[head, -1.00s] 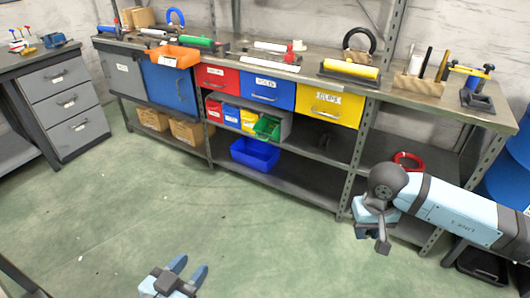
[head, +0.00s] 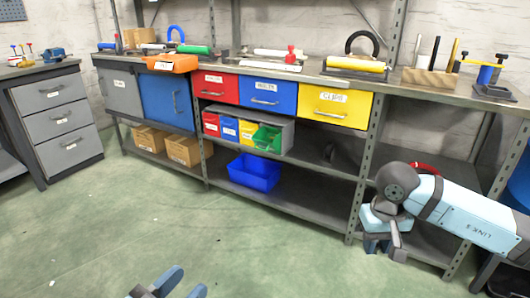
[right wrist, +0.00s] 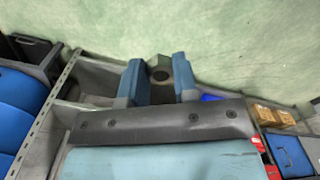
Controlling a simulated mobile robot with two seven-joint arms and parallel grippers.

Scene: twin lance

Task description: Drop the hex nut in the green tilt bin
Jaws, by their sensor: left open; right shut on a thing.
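The green tilt bin (head: 267,138) sits at the right end of a row of small bins on the bench's upper shelf, in the head view. My right gripper (head: 384,246) is in front of the bench's right part, pointing down. In the right wrist view its two blue fingers (right wrist: 158,80) are shut on the grey hex nut (right wrist: 158,62), whose dark hole shows between them. I cannot make out the nut clearly in the head view. My left gripper (head: 168,284) is open and empty over the floor at the bottom edge, partly cut off.
Red (head: 211,124), blue (head: 229,129) and yellow (head: 247,133) small bins stand left of the green one. A larger blue bin (head: 254,173) sits on the lower shelf. A bench upright (head: 367,170) stands between my right gripper and the bins. The floor before the bench is clear.

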